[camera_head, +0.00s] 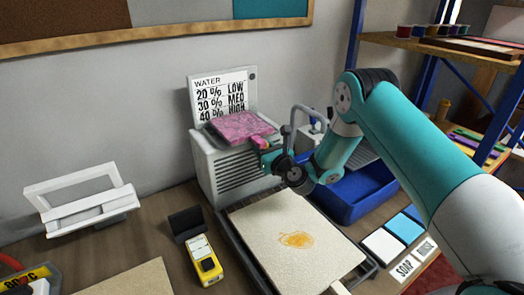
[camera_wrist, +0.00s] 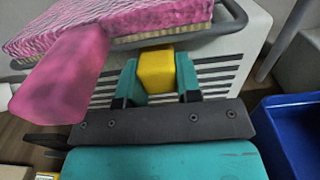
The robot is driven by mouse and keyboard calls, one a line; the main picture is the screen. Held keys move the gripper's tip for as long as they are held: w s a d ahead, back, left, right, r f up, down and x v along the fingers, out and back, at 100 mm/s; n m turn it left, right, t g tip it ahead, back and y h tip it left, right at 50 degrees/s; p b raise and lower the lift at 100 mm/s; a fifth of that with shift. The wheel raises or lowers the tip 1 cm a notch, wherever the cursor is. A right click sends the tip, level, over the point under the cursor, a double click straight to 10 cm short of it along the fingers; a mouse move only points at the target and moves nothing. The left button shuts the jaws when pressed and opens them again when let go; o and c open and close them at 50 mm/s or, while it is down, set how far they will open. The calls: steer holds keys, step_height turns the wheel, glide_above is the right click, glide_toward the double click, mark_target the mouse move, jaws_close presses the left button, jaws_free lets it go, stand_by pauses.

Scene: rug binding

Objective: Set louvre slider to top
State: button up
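The louvre slider shows as a yellow block (camera_wrist: 156,70) in front of the dark louvre slots, in the wrist view. My gripper (camera_wrist: 157,82) has its two teal fingers on either side of the block, seemingly touching it. In the head view my gripper (camera_head: 270,158) is at the front right of the white louvred unit (camera_head: 209,163), near its upper part. The yellow block is hidden there behind my gripper. The slider's track and end stops do not show clearly.
A pink patterned pad (camera_head: 240,127) lies on top of the unit, and a pink piece (camera_wrist: 65,75) juts out close to my gripper. A blue bin (camera_head: 372,198) stands right. A stained cream panel (camera_head: 290,240) and a yellow meter (camera_head: 204,260) lie in front.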

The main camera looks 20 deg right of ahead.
steer(key=o, duration=0.4)
steer(key=shift+d, duration=0.4)
steer(key=shift+o, duration=0.2)
steer(key=shift+a, duration=0.2)
steer(key=b+v, duration=1.7)
steer(key=b, duration=0.4)
steer(key=shift+s, duration=0.2)
steer(key=shift+r, duration=0.1)
